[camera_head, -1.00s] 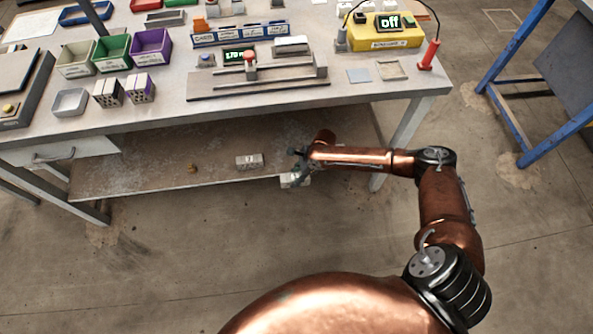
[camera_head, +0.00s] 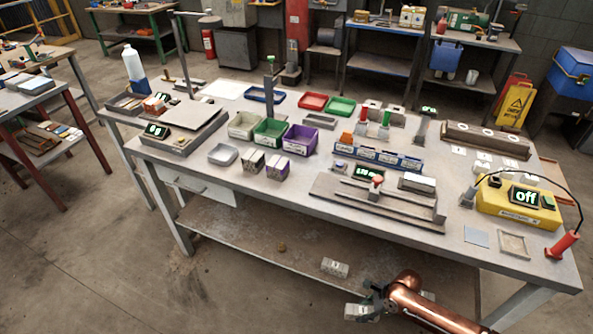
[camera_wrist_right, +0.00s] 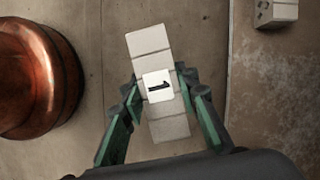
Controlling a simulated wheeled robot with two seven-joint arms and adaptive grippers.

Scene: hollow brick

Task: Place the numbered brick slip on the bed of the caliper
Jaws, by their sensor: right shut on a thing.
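My right gripper (camera_head: 370,303) is low in front of the bench and shut on a grey brick slip (camera_head: 357,313). In the right wrist view the slip (camera_wrist_right: 150,44) lies between the green fingers (camera_wrist_right: 157,87), with a white label marked 1 across its middle. The caliper (camera_head: 385,203) lies on the bench top, up from my gripper: a long grey bed with a red knob (camera_head: 376,181) and a lit display (camera_head: 369,172). No brick slip shows on its bed. My left gripper is not in view.
Another labelled brick (camera_head: 335,267) lies on the lower shelf (camera_head: 255,240); the bench top overhangs this shelf. Around the caliper stand a blue rack (camera_head: 377,157), a yellow meter (camera_head: 520,207) showing "off", and coloured bins (camera_head: 272,133). Open floor lies in front.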

